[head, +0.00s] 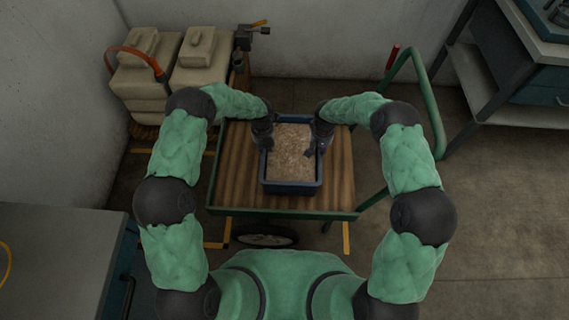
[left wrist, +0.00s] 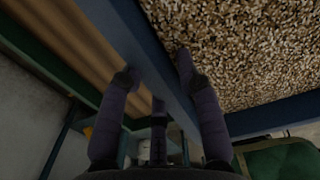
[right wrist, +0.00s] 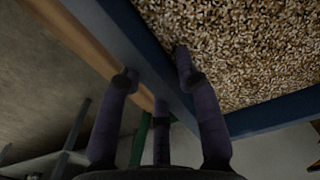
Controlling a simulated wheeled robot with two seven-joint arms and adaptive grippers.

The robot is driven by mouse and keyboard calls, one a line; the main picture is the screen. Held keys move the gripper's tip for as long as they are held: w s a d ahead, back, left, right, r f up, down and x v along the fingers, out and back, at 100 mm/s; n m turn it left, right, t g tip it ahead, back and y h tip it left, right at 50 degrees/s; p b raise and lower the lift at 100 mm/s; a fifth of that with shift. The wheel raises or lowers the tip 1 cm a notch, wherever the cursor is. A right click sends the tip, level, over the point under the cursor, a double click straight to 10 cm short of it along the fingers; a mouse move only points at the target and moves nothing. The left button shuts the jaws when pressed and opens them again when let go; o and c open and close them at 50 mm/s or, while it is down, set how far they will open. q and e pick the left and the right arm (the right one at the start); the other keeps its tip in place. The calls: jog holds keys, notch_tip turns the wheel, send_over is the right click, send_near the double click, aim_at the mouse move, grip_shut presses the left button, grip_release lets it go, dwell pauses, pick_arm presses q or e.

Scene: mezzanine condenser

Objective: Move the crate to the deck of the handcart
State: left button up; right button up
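The crate (head: 291,187) is a dark blue open box filled with tan pellets. In the head view it is over the wooden deck of the handcart (head: 335,180), near the deck's middle. Whether it rests on the boards or hangs slightly above them, I cannot tell. My left gripper (head: 266,140) is at its left wall, with fingers on both sides of the wall (left wrist: 150,70), shut on it. My right gripper (head: 317,142) is at its right wall and grips the wall (right wrist: 150,65) the same way. The inner fingertips reach to the pellets.
The handcart has a green frame and a green handle (head: 430,105) at the right. Beige containers (head: 150,75) with an orange hose stand at the back left. A grey-topped cabinet (head: 55,255) is at the front left, and a workbench (head: 520,70) is at the back right.

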dwell(0.4)
pick_arm(q)
notch_tip(320, 180, up, 12)
pick_arm(e)
notch_tip(320, 180, up, 12)
dwell(0.9)
pick_arm(q)
jog(key=shift+f, duration=0.1)
pick_arm(e)
jog(key=shift+f, duration=0.1)
